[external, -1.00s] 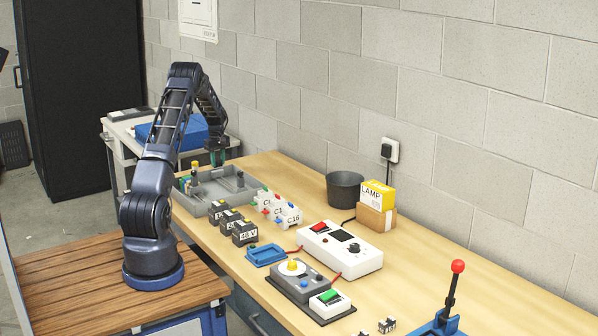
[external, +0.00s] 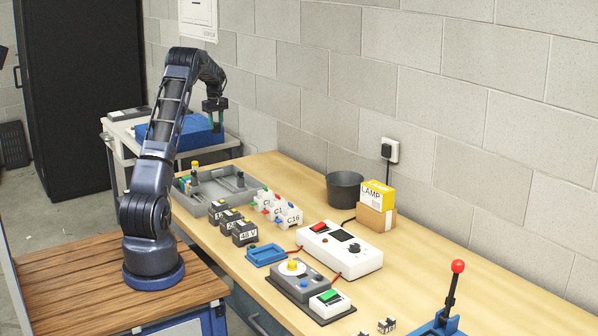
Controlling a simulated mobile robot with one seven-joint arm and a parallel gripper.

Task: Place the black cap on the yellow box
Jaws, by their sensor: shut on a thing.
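My gripper (external: 214,124) is raised above the grey tray, in front of the blue case, with its fingers pointing down. It is shut on a small dark thing, most likely the black cap, which is mostly hidden between the fingers. The yellow box (external: 382,189), with a white face marked LAMP, sits on a brown cardboard box (external: 375,218) near the wall, well to the right of my gripper.
The grey tray (external: 215,191) holds a yellow-topped piece (external: 195,167). Black battery blocks (external: 244,233), white breakers (external: 289,215), a white device (external: 340,250) and a dark bucket (external: 345,190) stand on the bench. A red-knobbed lever (external: 456,280) rises at the right.

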